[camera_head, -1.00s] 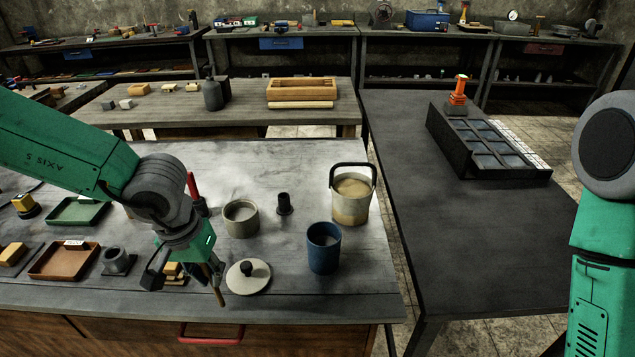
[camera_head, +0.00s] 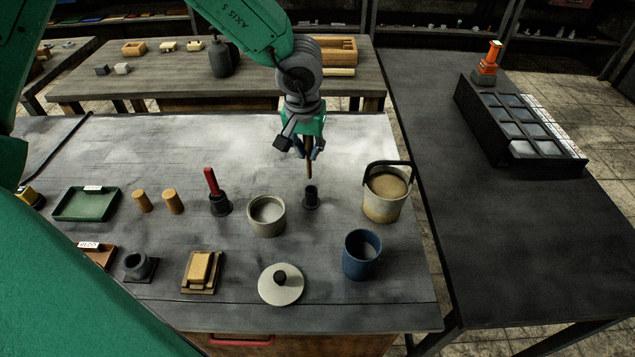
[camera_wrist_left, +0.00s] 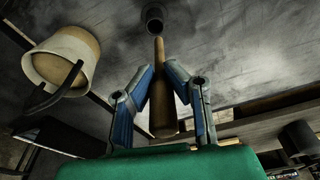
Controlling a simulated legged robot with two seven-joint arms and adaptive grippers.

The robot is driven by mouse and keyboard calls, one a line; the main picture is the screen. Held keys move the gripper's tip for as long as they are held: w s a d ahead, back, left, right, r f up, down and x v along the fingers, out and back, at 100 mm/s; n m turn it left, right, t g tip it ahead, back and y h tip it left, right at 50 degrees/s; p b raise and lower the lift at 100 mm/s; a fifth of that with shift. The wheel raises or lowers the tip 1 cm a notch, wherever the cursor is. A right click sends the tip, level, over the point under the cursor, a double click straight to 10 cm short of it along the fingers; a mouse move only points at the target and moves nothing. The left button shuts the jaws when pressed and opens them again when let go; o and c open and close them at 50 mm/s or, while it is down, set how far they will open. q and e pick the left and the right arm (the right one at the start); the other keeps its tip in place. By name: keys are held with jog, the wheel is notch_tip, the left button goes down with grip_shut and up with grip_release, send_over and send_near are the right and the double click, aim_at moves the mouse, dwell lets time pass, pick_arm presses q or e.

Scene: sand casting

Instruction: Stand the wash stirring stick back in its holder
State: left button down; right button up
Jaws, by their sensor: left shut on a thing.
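My left gripper (camera_head: 306,150) is shut on the brown wooden stirring stick (camera_head: 309,168), which hangs upright below the fingers. The small black holder (camera_head: 311,198) stands on the table just under the stick's lower end, with its open mouth up. In the left wrist view the stick (camera_wrist_left: 161,85) runs between the two blue fingers (camera_wrist_left: 160,100), and its tip lies close to the holder's (camera_wrist_left: 154,20) mouth. The tip looks above the rim; whether it overlaps the opening is hard to tell. My right gripper is not in view.
A grey pot (camera_head: 267,230) stands left of the holder, its lid (camera_head: 281,294) in front. A bucket with a black handle (camera_head: 384,207) and a blue cup (camera_head: 351,268) stand to the right. A red-handled tool (camera_head: 212,182) stands in a black holder further left.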

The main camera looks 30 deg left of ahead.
aim_at(310, 177)
pick_arm(q)
jog(key=f, duration=0.3)
jog(key=shift+d+f, duration=0.2)
jog(key=shift+f, duration=0.1)
jog(key=f, duration=0.2)
jog(key=f+b, duration=0.1)
jog(key=shift+d+f, duration=0.3)
jog(key=shift+f, duration=0.05)
jog(key=shift+a+f, duration=0.1)
jog(key=shift+f, duration=0.2)
jog(key=shift+a+f, duration=0.1)
jog(key=shift+a, duration=0.15)
jog(key=c, duration=1.6)
grip_release()
jog(key=shift+a, duration=0.15)
jog(key=shift+d, duration=0.2)
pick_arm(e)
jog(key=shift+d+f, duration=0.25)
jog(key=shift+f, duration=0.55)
pick_arm(q)
jog(key=shift+d, duration=0.1)
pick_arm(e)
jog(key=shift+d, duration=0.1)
